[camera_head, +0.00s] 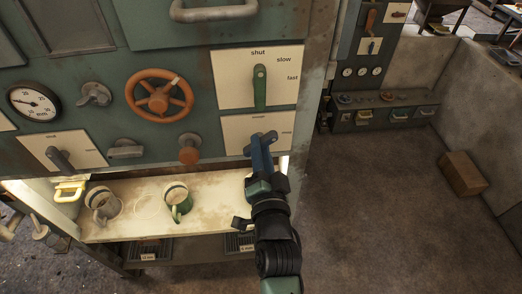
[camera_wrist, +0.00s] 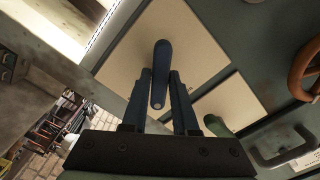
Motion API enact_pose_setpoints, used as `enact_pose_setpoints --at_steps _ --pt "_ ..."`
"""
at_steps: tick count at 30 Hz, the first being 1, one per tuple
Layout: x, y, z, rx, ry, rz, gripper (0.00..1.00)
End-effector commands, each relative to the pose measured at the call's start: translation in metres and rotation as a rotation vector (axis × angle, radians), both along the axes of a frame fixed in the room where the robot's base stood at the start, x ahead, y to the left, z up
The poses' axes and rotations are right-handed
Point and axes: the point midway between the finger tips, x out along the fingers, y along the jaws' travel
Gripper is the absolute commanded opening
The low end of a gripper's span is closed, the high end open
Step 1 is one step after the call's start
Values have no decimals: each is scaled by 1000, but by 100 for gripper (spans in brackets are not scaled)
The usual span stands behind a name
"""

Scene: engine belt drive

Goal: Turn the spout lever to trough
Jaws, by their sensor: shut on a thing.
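The spout lever, a dark blue handle (camera_wrist: 160,70), stands on a cream plate (camera_wrist: 195,40) in the wrist view. The same plate (camera_head: 234,138) is at the lower right of the panel in the head view, with small labels too blurred to read. My gripper (camera_head: 262,146) is at this plate, reaching up from below. In the wrist view its two fingers (camera_wrist: 162,97) lie on either side of the handle and are shut on it. In the head view my gripper covers most of the lever.
A green lever (camera_head: 260,88) just above points up to "shut". An orange handwheel (camera_head: 159,96), orange knob (camera_head: 189,150) and grey lever (camera_head: 60,159) are to the left.

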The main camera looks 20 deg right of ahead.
Motion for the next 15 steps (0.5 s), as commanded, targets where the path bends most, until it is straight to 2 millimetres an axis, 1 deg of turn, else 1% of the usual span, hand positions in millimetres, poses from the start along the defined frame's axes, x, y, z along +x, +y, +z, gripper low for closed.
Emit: enact_pose_setpoints --at_steps 1,15 --pt "0 0 -3 -45 14 1 0" --pt "0 0 -3 -472 136 1 0"
